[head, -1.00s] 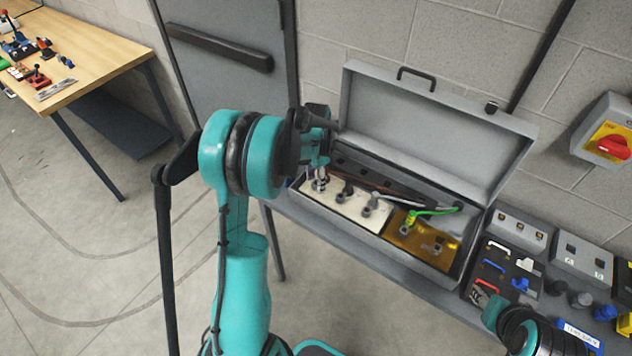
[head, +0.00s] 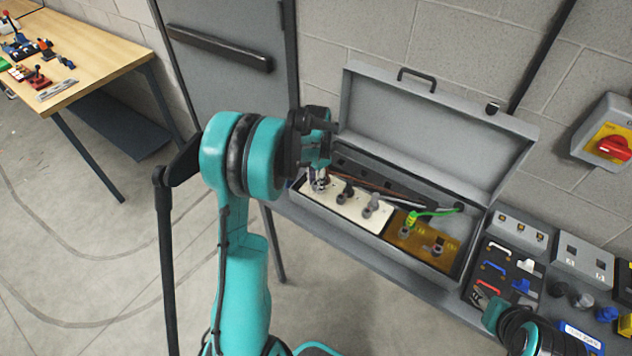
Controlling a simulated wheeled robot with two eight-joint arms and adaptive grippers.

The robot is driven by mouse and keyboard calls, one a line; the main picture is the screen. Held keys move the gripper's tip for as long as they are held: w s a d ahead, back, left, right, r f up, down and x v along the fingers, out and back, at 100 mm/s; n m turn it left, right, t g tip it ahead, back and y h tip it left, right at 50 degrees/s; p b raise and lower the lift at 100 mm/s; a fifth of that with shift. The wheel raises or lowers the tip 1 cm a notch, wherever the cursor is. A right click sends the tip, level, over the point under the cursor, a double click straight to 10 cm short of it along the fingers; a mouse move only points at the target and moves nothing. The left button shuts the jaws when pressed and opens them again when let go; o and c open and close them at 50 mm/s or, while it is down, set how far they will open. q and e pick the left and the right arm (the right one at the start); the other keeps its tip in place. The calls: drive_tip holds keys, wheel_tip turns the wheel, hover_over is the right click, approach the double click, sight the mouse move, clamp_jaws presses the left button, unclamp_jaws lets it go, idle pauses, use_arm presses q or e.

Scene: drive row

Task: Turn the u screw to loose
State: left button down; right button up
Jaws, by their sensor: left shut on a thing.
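An open grey metal box (head: 345,243) stands on a bench against the wall. A cream terminal plate (head: 345,208) on its left side carries a row of screw terminals. My left gripper (head: 320,178) reaches in from the left over the leftmost one, which I take to be the u screw (head: 319,186). The gripper is shut on it from above. Its fingers hide part of the screw, and no letter can be read. Two more terminals, the middle one (head: 345,194) and the right one (head: 371,203), stand free to its right. My right gripper is not in view; only part of that arm shows at the lower right.
An amber plate (head: 407,250) with a green-yellow wire (head: 430,212) fills the box's right side. The raised lid (head: 430,125) stands behind. A dark tool tray (head: 497,273) lies to the right. A red rotary switch (head: 613,148) is on the wall.

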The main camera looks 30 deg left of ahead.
use_arm(q)
drive_tip(key=n+b, duration=0.1)
drive_tip(key=n, duration=0.5)
drive_tip(key=shift+n, duration=0.4)
drive_tip(key=n, duration=0.3)
drive_tip(key=shift+n, duration=0.3)
drive_tip(key=shift+n+b, duration=0.3)
drive_tip(key=shift+n, duration=1.5)
drive_tip(key=c, duration=1.3)
unclamp_jaws()
drive_tip(key=shift+o, duration=0.2)
